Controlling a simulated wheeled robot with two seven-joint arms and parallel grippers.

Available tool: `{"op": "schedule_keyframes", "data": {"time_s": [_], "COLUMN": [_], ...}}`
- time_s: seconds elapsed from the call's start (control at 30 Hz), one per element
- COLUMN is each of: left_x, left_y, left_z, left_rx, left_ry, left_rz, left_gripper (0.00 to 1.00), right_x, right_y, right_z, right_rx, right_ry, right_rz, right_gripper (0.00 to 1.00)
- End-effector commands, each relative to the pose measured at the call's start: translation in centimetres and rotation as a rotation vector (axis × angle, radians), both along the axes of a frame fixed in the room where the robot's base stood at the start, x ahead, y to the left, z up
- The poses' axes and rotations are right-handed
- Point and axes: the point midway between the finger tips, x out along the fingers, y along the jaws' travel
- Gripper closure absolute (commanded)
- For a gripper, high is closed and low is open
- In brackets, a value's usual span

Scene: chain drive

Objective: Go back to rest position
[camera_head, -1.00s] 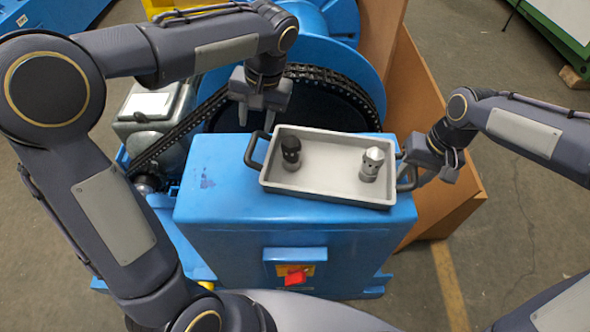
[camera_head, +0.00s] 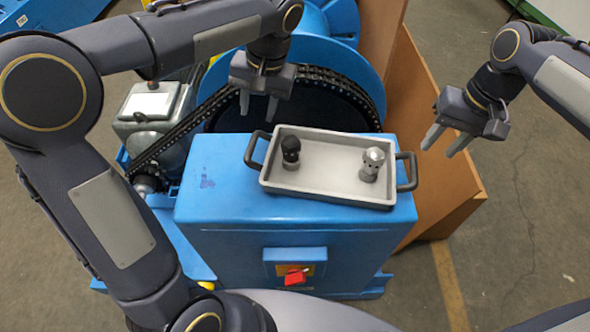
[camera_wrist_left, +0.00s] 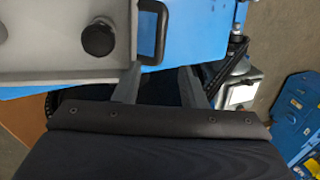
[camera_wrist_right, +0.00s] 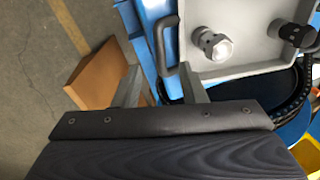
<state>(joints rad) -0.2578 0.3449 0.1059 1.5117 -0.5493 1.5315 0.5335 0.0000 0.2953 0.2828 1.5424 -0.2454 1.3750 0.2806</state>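My left gripper (camera_head: 258,103) is open and empty. It hangs above and behind the tray's left end, near the chain wheel, apart from the tray's left handle. My right gripper (camera_head: 441,140) is open and empty, in the air to the right of the tray and above its right handle. It touches nothing. The grey tray (camera_head: 325,178) with two black handles rests on the blue machine housing. A black-topped part (camera_head: 291,152) stands at its left and a silver-topped part (camera_head: 372,163) at its right. The tray also shows in the right wrist view (camera_wrist_right: 250,50).
The blue machine (camera_head: 230,250) has a red switch (camera_head: 295,277) on its front. A black chain (camera_head: 190,125) runs round the large wheel behind the tray. Brown boards (camera_head: 440,175) stand right of the machine. The floor farther right is clear.

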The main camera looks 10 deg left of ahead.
Motion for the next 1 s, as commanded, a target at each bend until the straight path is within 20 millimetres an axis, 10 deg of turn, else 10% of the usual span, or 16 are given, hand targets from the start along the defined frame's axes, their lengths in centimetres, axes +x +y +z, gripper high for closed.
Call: {"op": "schedule_keyframes", "data": {"time_s": [0.67,1.0], "left_x": [-0.3,-10.8], "left_y": [0.2,3.5], "left_z": [0.2,1.7], "left_rx": [-0.009,-0.286], "left_ry": [-0.004,-0.155], "left_rz": [-0.001,-0.022], "left_gripper": [0.62,0.62], "right_x": [-0.3,-10.3], "right_y": [-0.3,-4.1], "right_z": [0.8,3.0], "right_rx": [0.001,0.055], "right_ry": [-0.006,-0.19], "right_rz": [-0.002,-0.085], "right_gripper": [0.62,0.62]}}
